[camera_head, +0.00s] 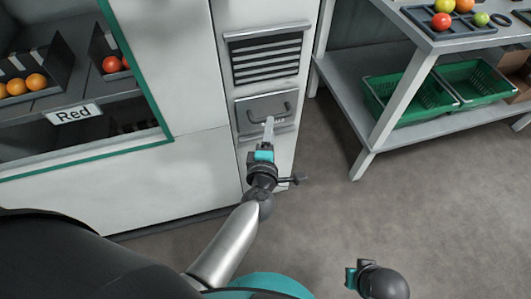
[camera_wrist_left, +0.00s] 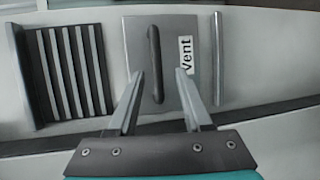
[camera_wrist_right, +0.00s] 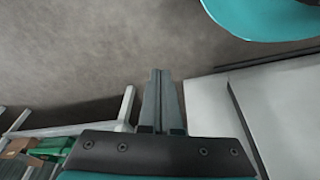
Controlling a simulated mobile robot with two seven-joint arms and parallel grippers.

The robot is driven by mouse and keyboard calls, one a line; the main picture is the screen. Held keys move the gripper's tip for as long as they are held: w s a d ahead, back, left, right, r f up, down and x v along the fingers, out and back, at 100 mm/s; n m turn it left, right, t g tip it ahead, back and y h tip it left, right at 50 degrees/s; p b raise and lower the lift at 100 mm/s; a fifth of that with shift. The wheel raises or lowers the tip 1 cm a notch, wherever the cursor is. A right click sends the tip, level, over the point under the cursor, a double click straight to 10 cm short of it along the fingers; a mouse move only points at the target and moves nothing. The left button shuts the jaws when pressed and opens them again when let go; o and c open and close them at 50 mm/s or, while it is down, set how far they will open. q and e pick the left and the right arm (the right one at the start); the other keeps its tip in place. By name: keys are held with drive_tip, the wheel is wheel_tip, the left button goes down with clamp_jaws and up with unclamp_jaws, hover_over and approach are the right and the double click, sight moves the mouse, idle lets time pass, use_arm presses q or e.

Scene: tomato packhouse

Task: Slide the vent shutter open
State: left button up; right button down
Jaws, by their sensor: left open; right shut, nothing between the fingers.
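The vent shutter (camera_head: 256,103) is a grey plate with a dark bar handle (camera_head: 287,110), set in the white cabinet front below the dark louvred vent (camera_head: 268,57). In the left wrist view the shutter (camera_wrist_left: 182,34) carries a "Vent" label, and its handle (camera_wrist_left: 155,64) stands between my open left fingers, a little beyond the tips. My left gripper (camera_head: 268,124) is open just in front of the shutter; it also shows in the left wrist view (camera_wrist_left: 158,73). No contact with the handle is visible. My right gripper (camera_wrist_right: 157,72) is shut and empty, away from the cabinet face.
A metal rail (camera_wrist_left: 219,58) runs along the shutter's edge. To the right stands a shelf table (camera_head: 455,42) with green crates (camera_head: 412,116) on its lower shelf. A sorting bin window marked "Red" (camera_head: 74,113) is at left. The floor (camera_head: 330,215) between is clear.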

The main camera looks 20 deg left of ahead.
use_arm(q)
drive_tip(key=p+v, duration=0.2)
drive_tip(key=v, duration=0.7)
drive_tip(key=shift+s, duration=0.35)
use_arm(e)
drive_tip(key=shift+g, duration=0.3)
drive_tip(key=f, duration=0.1)
drive_tip(key=s+f, duration=0.2)
drive_tip(key=f, duration=0.1)
drive_tip(key=shift+s+d+f, duration=0.1)
drive_tip(key=shift+s+d, duration=0.05)
drive_tip(key=shift+d, duration=0.25)
use_arm(q)
drive_tip(key=shift+d+f, duration=0.1)
